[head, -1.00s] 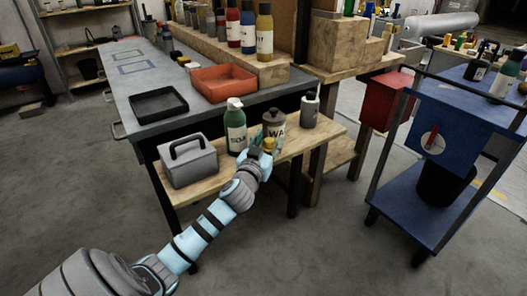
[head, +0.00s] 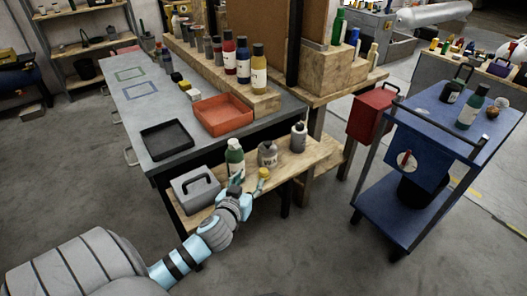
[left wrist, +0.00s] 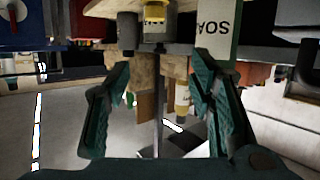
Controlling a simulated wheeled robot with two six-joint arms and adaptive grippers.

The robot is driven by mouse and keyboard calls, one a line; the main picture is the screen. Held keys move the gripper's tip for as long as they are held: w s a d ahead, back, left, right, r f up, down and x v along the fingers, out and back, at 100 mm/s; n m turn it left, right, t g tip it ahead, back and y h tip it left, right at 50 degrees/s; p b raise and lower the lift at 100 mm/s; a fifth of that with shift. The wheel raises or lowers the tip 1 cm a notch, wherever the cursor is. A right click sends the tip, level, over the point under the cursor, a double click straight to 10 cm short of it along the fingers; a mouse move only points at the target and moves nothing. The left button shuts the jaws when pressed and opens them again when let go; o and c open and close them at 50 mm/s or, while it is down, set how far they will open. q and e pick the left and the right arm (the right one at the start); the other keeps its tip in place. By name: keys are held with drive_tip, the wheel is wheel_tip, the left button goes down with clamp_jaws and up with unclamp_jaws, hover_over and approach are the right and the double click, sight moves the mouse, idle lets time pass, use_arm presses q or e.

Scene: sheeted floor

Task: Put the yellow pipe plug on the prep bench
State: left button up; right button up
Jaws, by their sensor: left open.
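The yellow pipe plug (head: 263,172) stands near the front edge of a low wooden ledge (head: 289,164), in front of a grey can (head: 268,154). My left gripper (head: 243,187) is open and empty at the ledge's front edge, left of the plug and apart from it. In the upside-down left wrist view, the plug (left wrist: 155,18) shows ahead, beyond the open fingers (left wrist: 160,66). I cannot tell which surface is the prep bench; a grey-topped workbench (head: 150,105) stands behind the ledge. My right gripper is not in view.
A green soap bottle (head: 235,158) and a grey lidded box (head: 196,192) stand left of the plug; a grey bottle (head: 298,137) stands right. Black (head: 166,139) and orange (head: 222,114) trays are on the grey bench. A blue cart (head: 400,205) stands right.

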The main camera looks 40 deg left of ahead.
sight(262, 175)
use_arm(q)
drive_tip(key=shift+m+g+h, duration=0.3)
drive_tip(key=shift+g+h, duration=0.1)
drive_tip(key=shift+g, duration=0.1)
drive_tip(key=f+b+x, duration=0.1)
drive_tip(key=x, duration=0.4)
drive_tip(key=f+b+x, duration=0.1)
drive_tip(key=b+x, duration=0.1)
drive_tip(key=x, duration=0.3)
drive_tip(key=s+d+b+x, duration=0.1)
drive_tip(key=b+x, duration=0.1)
drive_tip(key=x, duration=0.3)
drive_tip(key=shift+w+a+f, duration=0.1)
drive_tip(key=shift+w+f, duration=0.1)
drive_tip(key=shift+f, duration=0.3)
drive_tip(key=shift+s+r, duration=0.1)
drive_tip(key=c, duration=0.8)
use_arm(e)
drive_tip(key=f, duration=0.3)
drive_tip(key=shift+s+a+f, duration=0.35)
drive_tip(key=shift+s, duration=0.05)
use_arm(q)
wheel_tip(262, 175, up, 20)
drive_tip(key=p, duration=0.6)
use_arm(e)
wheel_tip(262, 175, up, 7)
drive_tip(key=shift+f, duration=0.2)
